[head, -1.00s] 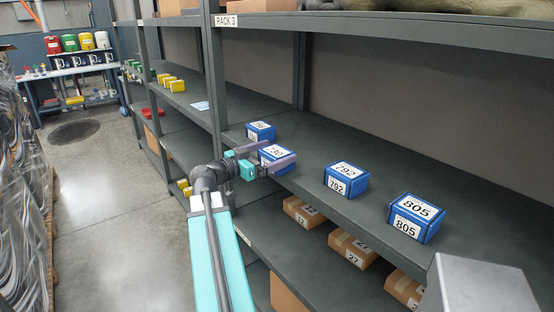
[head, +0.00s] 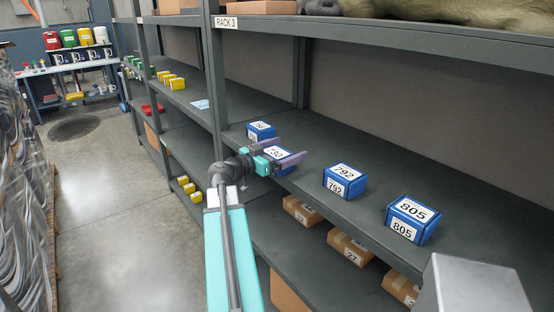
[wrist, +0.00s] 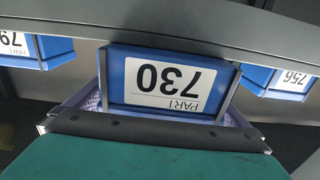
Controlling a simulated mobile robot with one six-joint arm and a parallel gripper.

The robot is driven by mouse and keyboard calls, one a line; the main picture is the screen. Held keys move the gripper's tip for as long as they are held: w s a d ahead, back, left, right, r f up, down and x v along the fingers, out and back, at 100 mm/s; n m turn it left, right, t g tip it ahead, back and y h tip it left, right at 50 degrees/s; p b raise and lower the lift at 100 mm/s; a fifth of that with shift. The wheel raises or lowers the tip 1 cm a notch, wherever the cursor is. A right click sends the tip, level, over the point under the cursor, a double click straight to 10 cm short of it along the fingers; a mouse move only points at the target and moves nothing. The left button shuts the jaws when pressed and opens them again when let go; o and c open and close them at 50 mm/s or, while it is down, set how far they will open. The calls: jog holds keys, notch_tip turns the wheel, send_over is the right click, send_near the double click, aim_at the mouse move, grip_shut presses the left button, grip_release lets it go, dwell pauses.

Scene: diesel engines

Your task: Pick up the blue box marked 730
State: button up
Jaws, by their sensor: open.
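My gripper (wrist: 168,112) is open, with one finger on each side of the box. I cannot tell whether either finger touches it.
A blue box (head: 260,131) stands just behind on the left. Blue boxes marked 792 (head: 345,181) and 805 (head: 411,219) stand to the right. The shelf (head: 375,225) has bare room between them. Cardboard boxes (head: 349,249) sit below.

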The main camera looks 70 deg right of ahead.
dwell(0.4)
jog(key=c, duration=1.3)
jog(key=shift+c, duration=0.2)
jog(key=shift+r, duration=0.1)
notch_tip(320, 180, up, 28)
jog(key=b, duration=0.6)
dwell(0.3)
